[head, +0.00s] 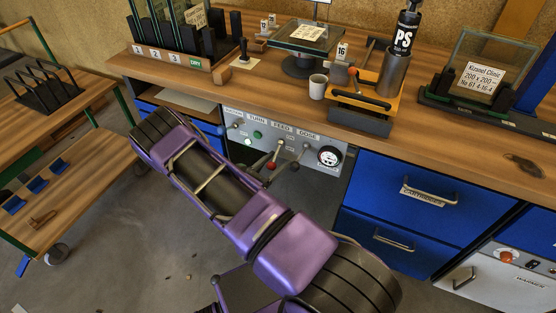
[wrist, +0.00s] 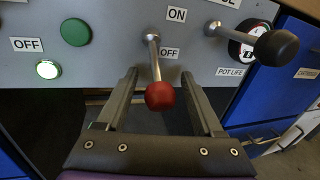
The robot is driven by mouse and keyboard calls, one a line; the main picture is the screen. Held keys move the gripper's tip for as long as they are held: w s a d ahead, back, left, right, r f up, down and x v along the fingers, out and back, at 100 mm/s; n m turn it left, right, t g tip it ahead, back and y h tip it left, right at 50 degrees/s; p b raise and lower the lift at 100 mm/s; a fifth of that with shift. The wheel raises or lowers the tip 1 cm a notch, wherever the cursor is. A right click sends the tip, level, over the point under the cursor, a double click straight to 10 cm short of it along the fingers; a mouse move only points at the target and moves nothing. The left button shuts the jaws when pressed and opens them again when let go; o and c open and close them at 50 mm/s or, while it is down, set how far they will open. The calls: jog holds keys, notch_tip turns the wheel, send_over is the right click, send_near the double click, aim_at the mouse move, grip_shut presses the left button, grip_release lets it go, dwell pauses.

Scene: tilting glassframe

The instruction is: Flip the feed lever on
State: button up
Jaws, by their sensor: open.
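The feed lever (wrist: 154,66) is a metal rod with a red knob (wrist: 160,96), on the grey control panel (wrist: 110,68). It slants down over the OFF label (wrist: 169,53), below the ON label (wrist: 177,15). In the head view, the red knob (head: 271,166) shows under the FEED label (head: 282,129). My gripper (wrist: 159,74) is open, with one finger on each side of the lever. Gaps show between the fingers and the rod. Contact at the knob is not clear. In the head view my arm mostly hides the gripper.
The black-knobbed dose lever (wrist: 276,47) juts out close to the right of my gripper, near the pot life gauge (wrist: 243,40). A dark green button (wrist: 75,32) and a lit button (wrist: 48,69) are at left. The workbench (head: 235,80) overhangs the panel.

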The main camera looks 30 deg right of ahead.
jog(key=shift+w+d, duration=0.2)
jog(key=shift+d, duration=0.35)
grip_shut()
dwell(1.1)
